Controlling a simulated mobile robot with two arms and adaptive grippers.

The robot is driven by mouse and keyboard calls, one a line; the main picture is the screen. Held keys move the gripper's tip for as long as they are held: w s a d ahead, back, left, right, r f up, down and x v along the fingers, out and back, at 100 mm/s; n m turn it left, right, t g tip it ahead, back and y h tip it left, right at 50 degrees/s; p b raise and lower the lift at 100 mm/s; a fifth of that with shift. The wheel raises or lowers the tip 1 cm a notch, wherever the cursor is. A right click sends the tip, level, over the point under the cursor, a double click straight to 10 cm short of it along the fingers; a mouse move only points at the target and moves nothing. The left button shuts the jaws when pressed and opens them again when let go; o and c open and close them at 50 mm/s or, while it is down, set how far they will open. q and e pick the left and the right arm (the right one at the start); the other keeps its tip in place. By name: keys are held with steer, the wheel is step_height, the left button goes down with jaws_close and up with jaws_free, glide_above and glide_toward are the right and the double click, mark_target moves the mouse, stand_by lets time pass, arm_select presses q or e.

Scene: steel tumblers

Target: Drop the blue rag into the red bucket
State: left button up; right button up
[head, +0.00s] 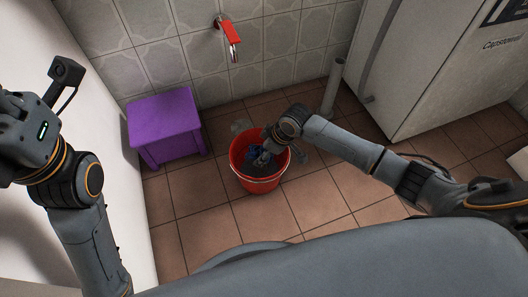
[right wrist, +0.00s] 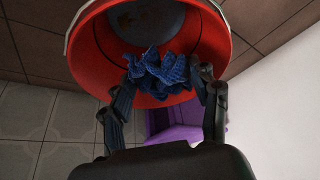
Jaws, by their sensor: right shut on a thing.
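The red bucket (head: 262,183) stands upright on the tiled floor in the middle of the head view. It also fills the top of the right wrist view (right wrist: 207,40), where its dark inside shows. The blue rag (right wrist: 158,72) is crumpled between the fingers of my right gripper (right wrist: 163,90). In the head view the rag (head: 251,153) shows as a small blue patch within the bucket's rim. My right gripper (head: 265,150) reaches down at the bucket's mouth and is shut on the rag. My left arm is raised at the left edge; its fingertips are not clearly seen.
A purple stool (head: 165,118) stands left of the bucket by the tiled wall. A red tap (head: 229,38) is on the wall above. A grey pipe (head: 333,88) and a white appliance (head: 435,65) stand at the right. The floor in front of the bucket is clear.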

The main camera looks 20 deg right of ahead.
steer(key=o, duration=1.1)
steer(key=v, duration=1.2)
steer(key=shift+a, duration=0.1)
